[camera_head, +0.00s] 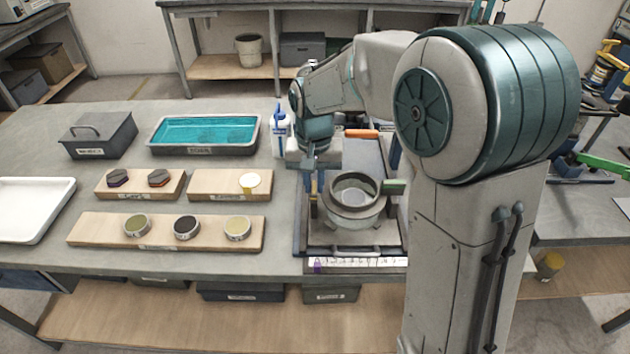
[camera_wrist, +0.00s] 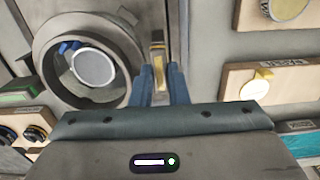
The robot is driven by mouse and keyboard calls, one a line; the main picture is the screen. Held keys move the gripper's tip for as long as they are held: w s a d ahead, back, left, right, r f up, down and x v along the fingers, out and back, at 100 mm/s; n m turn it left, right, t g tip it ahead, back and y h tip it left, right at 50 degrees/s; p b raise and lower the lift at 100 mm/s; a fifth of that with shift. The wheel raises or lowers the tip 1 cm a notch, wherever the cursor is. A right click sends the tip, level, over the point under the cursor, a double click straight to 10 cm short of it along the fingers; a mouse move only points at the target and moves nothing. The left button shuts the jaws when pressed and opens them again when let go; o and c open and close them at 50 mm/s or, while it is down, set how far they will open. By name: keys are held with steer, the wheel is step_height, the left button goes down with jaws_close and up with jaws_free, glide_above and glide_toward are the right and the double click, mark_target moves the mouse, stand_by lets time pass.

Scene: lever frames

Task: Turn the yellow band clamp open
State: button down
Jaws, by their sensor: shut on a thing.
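The yellow band clamp lever (camera_wrist: 159,70) stands at the side of a grey round housing (camera_wrist: 45,50) in the wrist view. My gripper (camera_wrist: 160,85) has its blue fingers on both sides of the lever, shut on it. In the head view the lever (camera_head: 314,187) shows as a narrow yellowish strip left of the round housing (camera_head: 354,209), below my gripper (camera_head: 314,168). The housing is open on top, with a pale round disc (camera_wrist: 93,67) inside. The band itself is hard to make out.
A green handle (camera_head: 394,187) sticks out at the housing's right. An orange bar (camera_head: 362,133) lies behind it. Wooden boards with round and hexagonal pieces (camera_head: 165,232), a teal-filled tray (camera_head: 205,132) and a white bottle (camera_head: 281,135) stand to the left.

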mark_target(314, 186)
stand_by(0.3)
steer(key=c, duration=1.4)
jaws_free()
steer(key=shift+r, duration=0.1)
step_height(314, 186, up, 14)
steer(key=s+d+f+t, duration=0.1)
steer(key=s+d+f, duration=0.3)
steer(key=s+d, duration=0.3)
steer(key=s+d+f+t, duration=0.1)
steer(key=s+d+f, duration=0.4)
steer(key=s, duration=0.6)
steer(key=shift+s+d+t, duration=0.25)
steer(key=shift+d+t, duration=0.15)
steer(key=shift+d, duration=0.5)
